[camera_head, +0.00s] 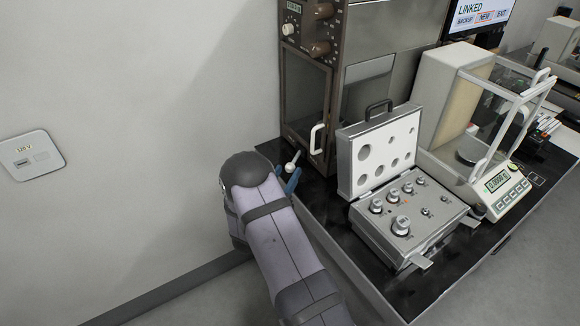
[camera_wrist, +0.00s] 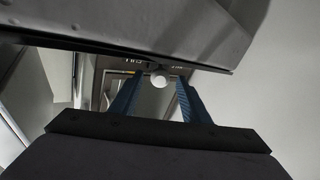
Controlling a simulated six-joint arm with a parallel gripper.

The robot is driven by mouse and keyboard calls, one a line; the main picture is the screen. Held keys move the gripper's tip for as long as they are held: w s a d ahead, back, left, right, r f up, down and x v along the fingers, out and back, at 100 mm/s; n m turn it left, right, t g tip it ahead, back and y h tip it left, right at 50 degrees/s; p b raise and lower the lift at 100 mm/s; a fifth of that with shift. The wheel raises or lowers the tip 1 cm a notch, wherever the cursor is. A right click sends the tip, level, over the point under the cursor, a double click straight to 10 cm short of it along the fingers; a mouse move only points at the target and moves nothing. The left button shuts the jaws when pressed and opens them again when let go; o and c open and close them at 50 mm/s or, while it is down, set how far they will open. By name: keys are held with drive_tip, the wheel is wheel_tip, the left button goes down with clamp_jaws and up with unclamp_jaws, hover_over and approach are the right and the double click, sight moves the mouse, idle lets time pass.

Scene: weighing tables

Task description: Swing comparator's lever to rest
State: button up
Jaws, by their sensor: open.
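The comparator is the tall brown cabinet (camera_head: 306,100) at the back left of the dark table. Its lever is a short rod with a white ball knob (camera_head: 290,167) at the cabinet's lower left corner. In the wrist view the white knob (camera_wrist: 159,80) shows between my blue fingertips. My gripper (camera_head: 290,176) is open around the knob or just short of it; I cannot tell whether a finger touches it. In the wrist view my gripper (camera_wrist: 155,92) has a clear gap on both sides of the knob. My arm hides part of the table corner.
A white door handle (camera_head: 317,139) stands out close right of the lever. An open weight case (camera_head: 400,215) with several metal weights lies to the right. A glass-sided balance (camera_head: 490,130) stands beyond it. The wall (camera_head: 130,120) on the left is bare except for a panel (camera_head: 32,155).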

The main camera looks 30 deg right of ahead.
sight(288, 171)
drive_tip(key=shift+x, duration=1.7)
drive_tip(key=shift+c, duration=0.4)
clamp_jaws()
